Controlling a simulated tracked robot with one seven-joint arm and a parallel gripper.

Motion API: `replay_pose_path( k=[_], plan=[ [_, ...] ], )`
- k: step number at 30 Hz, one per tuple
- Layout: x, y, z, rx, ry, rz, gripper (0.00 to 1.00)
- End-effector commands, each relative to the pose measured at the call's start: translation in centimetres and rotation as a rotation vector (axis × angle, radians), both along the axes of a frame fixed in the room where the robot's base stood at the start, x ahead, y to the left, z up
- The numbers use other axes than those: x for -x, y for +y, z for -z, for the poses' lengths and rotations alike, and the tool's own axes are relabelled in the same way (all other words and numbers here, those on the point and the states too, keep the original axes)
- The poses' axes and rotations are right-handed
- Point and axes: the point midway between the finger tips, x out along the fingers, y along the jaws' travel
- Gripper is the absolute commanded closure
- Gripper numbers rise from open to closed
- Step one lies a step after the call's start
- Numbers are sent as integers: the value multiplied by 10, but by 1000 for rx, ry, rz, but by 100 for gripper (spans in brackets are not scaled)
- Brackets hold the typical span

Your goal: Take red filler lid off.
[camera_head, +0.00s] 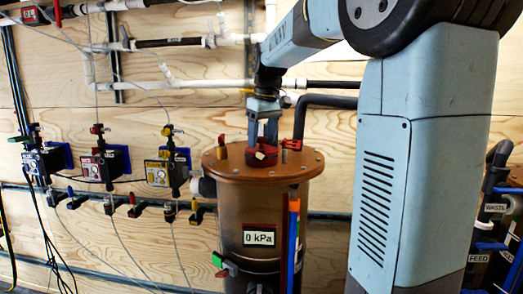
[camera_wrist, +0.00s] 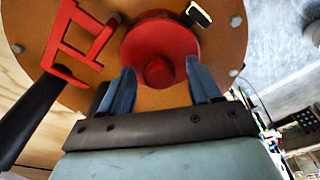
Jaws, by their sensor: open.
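The red filler lid (camera_head: 261,158) sits on the brown top plate (camera_head: 225,165) of the filter tank. In the wrist view the lid (camera_wrist: 148,46) is a wide red disc with a raised round knob (camera_wrist: 159,72) in its middle. My gripper (camera_head: 263,138) points down just above the lid. In the wrist view its two blue fingers (camera_wrist: 164,80) are apart, one on each side of the knob. I cannot tell whether they touch it. The gripper holds nothing that I can see. The finger tips partly cover the lid in the head view.
A red bracket-like handle (camera_wrist: 78,42) and a black pipe (camera_wrist: 30,118) stand beside the lid. A small black and white fitting (camera_wrist: 196,14) is at its other side. A pressure display (camera_head: 258,238) is on the tank front. Pumps with tubing (camera_head: 105,163) hang at left.

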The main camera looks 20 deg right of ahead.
Motion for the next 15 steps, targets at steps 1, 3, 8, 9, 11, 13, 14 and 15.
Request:
replay_pose_path(
  k=[1, 3, 8, 9, 11, 13, 14, 15],
  plan=[
    [0, 0, 2, 0, 0, 0, 37],
    [-1, 0, 3, 1, -1, 0, 37],
    [-1, 0, 3, 1, -1, 0, 37],
    [-1, 0, 3, 1, -1, 0, 39],
    [-1, 0, 3, 1, -1, 0, 45],
    [-1, 0, 3, 1, -1, 0, 51],
    [-1, 0, 3, 1, -1, 0, 54],
    [-1, 0, 3, 1, -1, 0, 58]
  ],
)
